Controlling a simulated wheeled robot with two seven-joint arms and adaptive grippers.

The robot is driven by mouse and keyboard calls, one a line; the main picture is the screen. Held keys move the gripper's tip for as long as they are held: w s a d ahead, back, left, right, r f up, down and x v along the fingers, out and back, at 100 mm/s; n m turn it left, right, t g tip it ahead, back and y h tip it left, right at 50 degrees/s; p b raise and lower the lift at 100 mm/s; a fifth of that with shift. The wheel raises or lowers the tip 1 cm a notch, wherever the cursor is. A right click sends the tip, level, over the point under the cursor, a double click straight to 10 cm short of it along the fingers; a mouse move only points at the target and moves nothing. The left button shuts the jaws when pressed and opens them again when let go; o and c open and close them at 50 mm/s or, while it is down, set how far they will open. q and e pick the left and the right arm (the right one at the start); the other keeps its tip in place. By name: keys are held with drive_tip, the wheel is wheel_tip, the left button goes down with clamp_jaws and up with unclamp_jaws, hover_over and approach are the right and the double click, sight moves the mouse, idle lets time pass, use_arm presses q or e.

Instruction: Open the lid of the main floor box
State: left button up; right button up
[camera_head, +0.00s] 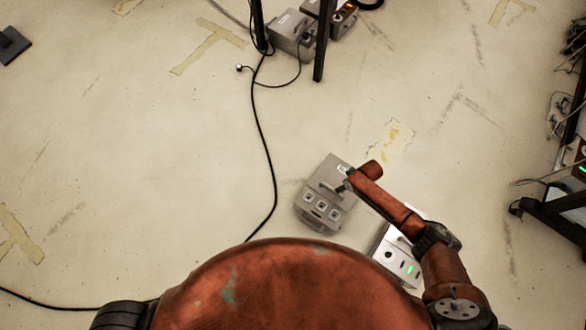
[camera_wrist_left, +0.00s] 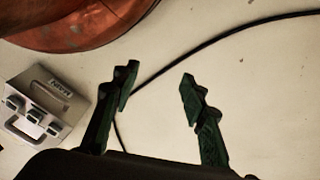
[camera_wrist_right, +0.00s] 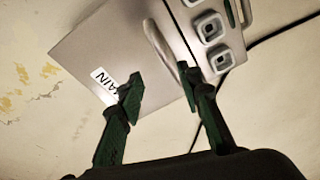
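The main floor box (camera_head: 318,212) is a grey box with several sockets on its near face, on the floor right of centre in the head view. In the right wrist view its flat grey lid (camera_wrist_right: 115,45) bears a label reading MAIN and looks shut. A curved handle (camera_wrist_right: 158,42) runs along the lid's edge. My right gripper (camera_wrist_right: 162,88) is open over the lid, its fingertips near the handle's end; contact is unclear. It also shows in the head view (camera_head: 346,182). My left gripper (camera_wrist_left: 160,88) is open and empty, outside the head view.
A white box (camera_head: 388,250) with a green light stands under my right arm. A black cable (camera_head: 262,130) crosses the floor left of the main box. Floor at left is mostly clear.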

sight(333, 189)
use_arm(q)
wheel_tip(333, 189, up, 7)
drive_tip(key=w+d+b, duration=0.1)
drive_tip(key=w+b, duration=0.1)
drive_tip(key=b, duration=0.4)
use_arm(e)
drive_tip(key=a+f+n+g+b, duration=0.1)
drive_tip(key=f, duration=0.1)
drive_tip(key=a+f+n+g+b, duration=0.1)
drive_tip(key=w+a+f+n+h+b, duration=0.1)
drive_tip(key=f, duration=0.1)
drive_tip(key=shift+a+f+g, duration=0.2)
drive_tip(key=shift+f+g, duration=0.15)
drive_tip(key=shift+g, duration=0.05)
drive_tip(key=shift+a+f+b, duration=0.1)
drive_tip(key=shift+f+b, duration=0.35)
drive_tip(key=shift+f, duration=0.1)
use_arm(q)
drive_tip(key=w+d+f+t+h, duration=0.1)
drive_tip(key=w+d+f+t, duration=0.2)
drive_tip(key=w+f, duration=0.3)
drive_tip(key=shift+d+h, duration=0.4)
drive_tip(key=shift+d, duration=0.45)
use_arm(e)
drive_tip(key=shift+c, duration=0.7)
clamp_jaws()
use_arm(q)
drive_tip(key=shift+w+r, duration=0.1)
